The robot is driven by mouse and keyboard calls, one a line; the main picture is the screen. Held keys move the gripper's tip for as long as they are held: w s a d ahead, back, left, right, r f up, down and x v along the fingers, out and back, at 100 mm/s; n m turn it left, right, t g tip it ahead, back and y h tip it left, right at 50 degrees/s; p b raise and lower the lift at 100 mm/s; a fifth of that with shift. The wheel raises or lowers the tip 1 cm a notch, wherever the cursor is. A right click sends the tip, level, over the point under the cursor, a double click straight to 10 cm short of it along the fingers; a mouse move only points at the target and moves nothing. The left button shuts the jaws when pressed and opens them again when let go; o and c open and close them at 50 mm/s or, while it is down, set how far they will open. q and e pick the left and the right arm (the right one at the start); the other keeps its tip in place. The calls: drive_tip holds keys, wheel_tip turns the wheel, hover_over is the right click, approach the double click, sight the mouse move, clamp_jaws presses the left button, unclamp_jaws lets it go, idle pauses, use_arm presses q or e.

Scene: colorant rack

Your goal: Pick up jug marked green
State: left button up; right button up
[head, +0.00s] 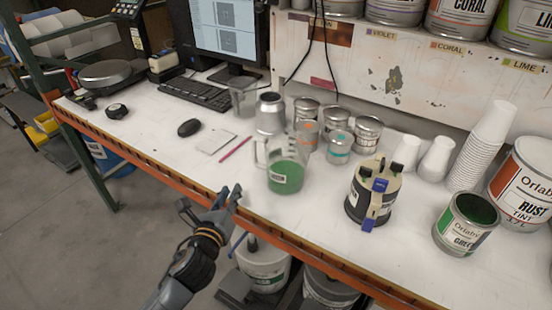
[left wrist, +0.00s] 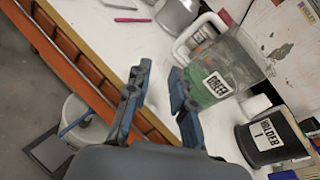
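The clear jug (head: 287,176) stands upright on the white bench with green liquid in its lower part and a white label. Its handle is on the left side in the head view. In the left wrist view the jug (left wrist: 228,62) shows its label reading GREEN and its pale handle (left wrist: 192,38). My left gripper (head: 232,191) is at the bench's front edge, left of and in front of the jug, apart from it. In the left wrist view the left gripper's fingers (left wrist: 160,80) are spread with nothing between them. My right gripper is not in view.
A black holder (head: 355,206) marked HOLDER 1 stands right of the jug. Small cans (head: 368,134) and a silver container (head: 270,115) stand behind it. A green paint can (head: 462,232) is at right. A pink stick (head: 236,148) lies left. An orange beam (head: 180,178) edges the bench.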

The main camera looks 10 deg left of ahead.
use_arm(q)
wheel_tip(320, 180, up, 4)
drive_tip(key=d+m+t+h, duration=0.1)
drive_tip(key=d+m+t, duration=0.1)
drive_tip(key=m, duration=0.3)
drive_tip(key=p, duration=0.1)
approach(253, 147)
drive_tip(key=shift+h, duration=0.3)
drive_tip(key=w, duration=0.4)
drive_tip(key=shift+w+a+r, duration=0.1)
drive_tip(key=shift+w+r, duration=0.05)
drive_tip(key=shift+w, duration=0.65)
drive_tip(key=w, duration=0.2)
drive_tip(key=w+p, duration=0.1)
drive_tip(key=w, duration=0.1)
drive_tip(key=shift+d, duration=0.2)
drive_tip(key=shift+w, duration=0.6)
drive_tip(key=shift+s, duration=0.1)
clamp_jaws()
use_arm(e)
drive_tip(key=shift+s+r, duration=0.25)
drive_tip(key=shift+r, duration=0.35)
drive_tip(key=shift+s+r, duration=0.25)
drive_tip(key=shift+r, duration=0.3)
